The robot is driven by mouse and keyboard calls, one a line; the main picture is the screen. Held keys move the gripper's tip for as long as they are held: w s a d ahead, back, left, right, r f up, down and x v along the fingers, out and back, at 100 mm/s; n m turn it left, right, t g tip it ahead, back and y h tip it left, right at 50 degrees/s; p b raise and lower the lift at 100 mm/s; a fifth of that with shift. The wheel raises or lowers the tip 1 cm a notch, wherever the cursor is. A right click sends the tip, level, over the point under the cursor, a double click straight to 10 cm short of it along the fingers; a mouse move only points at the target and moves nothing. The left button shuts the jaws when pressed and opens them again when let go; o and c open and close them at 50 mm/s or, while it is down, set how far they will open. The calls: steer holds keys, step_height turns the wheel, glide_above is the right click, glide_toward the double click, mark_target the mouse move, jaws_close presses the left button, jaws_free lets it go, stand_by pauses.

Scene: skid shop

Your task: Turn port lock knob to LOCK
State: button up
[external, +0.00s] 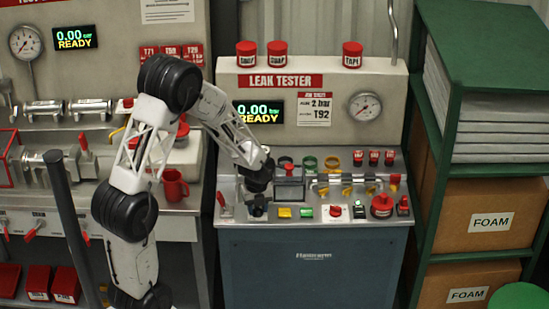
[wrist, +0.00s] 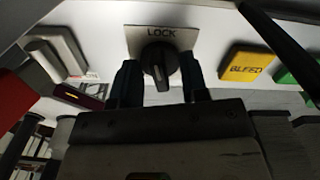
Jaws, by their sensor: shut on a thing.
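The port lock knob (wrist: 160,62) is a round black knob with a raised grip, on a pale plate marked LOCK (wrist: 162,36) in the wrist view. The LOCK word sits above the knob there. My gripper (wrist: 160,82) has one dark finger on each side of the knob and is shut on it. I cannot tell clearly which way the knob points. In the external view, my gripper (external: 257,207) reaches down to the left part of the leak tester's sloped panel (external: 300,198).
A yellow BLEED button (wrist: 252,67) and a green button (wrist: 295,66) are beside the knob. A red-handled switch (external: 223,203) is to the left. A clamp fixture (external: 290,178) stands just behind my gripper. A green shelf (external: 440,150) stands right of the bench.

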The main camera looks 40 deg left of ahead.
steer(key=shift+o, duration=1.4)
steer(key=shift+r, duration=0.1)
steer(key=shift+r, duration=3.65)
